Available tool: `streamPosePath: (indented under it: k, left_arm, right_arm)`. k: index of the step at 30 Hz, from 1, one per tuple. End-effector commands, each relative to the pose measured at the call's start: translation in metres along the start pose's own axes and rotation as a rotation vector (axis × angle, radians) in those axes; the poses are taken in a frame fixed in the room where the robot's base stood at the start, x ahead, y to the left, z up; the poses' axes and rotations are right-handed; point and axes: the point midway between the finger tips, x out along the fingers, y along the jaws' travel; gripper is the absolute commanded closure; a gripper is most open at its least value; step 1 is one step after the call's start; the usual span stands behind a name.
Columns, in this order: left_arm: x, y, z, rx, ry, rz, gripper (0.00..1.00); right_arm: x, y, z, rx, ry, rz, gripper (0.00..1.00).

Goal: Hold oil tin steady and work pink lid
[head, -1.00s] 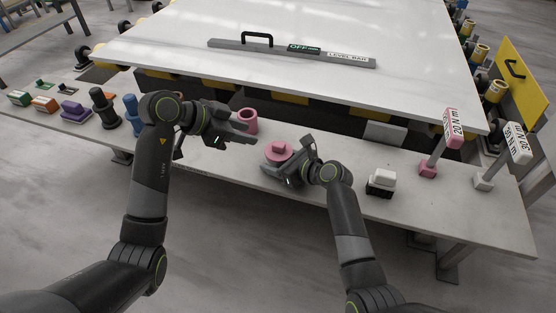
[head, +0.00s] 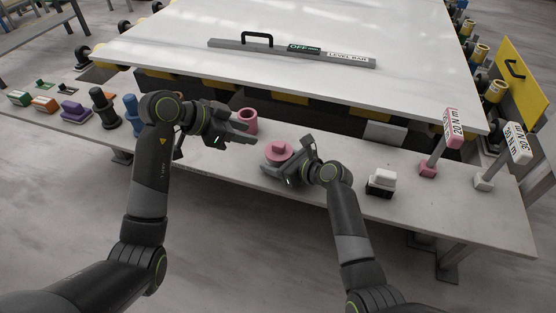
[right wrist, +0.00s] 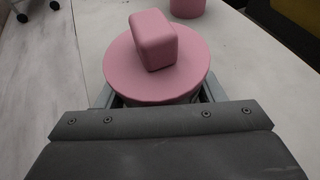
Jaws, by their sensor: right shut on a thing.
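The pink lid (head: 279,152) is a round disc with a block-shaped knob on top. It lies level on the oil tin, mostly hidden under it. In the right wrist view the lid (right wrist: 157,72) covers the tin, and only a sliver of the tin's side shows below the rim. My right gripper (head: 271,168) is shut on the oil tin below the lid, on the bench. My left gripper (head: 250,133) is open and empty, just in front of a pink hollow cylinder, up and left of the lid.
The pink hollow cylinder (head: 247,120) stands behind the lid. A black-and-white block (head: 381,182) and two tagged stands (head: 428,168) are to the right. Blue (head: 133,113) and black spools stand left. A large white slab (head: 290,75) bearing a level bar (head: 290,52) lies behind.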

Motion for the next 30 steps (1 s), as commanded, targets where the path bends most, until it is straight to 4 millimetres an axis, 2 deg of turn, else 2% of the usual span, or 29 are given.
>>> streamPosePath:
  k: [10, 11, 16, 26, 30]
  left_arm:
    - [0.000, 0.000, 0.000, 0.000, 0.000, 0.000, 0.64]
    - [0.000, 0.000, 0.000, 0.000, 0.000, 0.000, 0.64]
    - [0.000, 0.000, 0.000, 0.000, 0.000, 0.000, 0.64]
    - [0.000, 0.000, 0.000, 0.000, 0.000, 0.000, 0.64]
    - [0.000, 0.000, 0.000, 0.000, 0.000, 0.000, 0.64]
  right_arm:
    - [0.000, 0.000, -0.001, 0.000, 0.001, 0.000, 0.79]
    - [0.000, 0.000, -0.001, 0.000, 0.001, 0.000, 0.37]
    - [0.000, 0.000, -0.001, 0.000, 0.001, 0.000, 0.15]
    - [-0.001, 0.000, 0.000, 0.000, 0.000, -0.001, 0.13]
    - [-0.010, -0.001, 0.000, -0.001, -0.001, -0.002, 0.13]
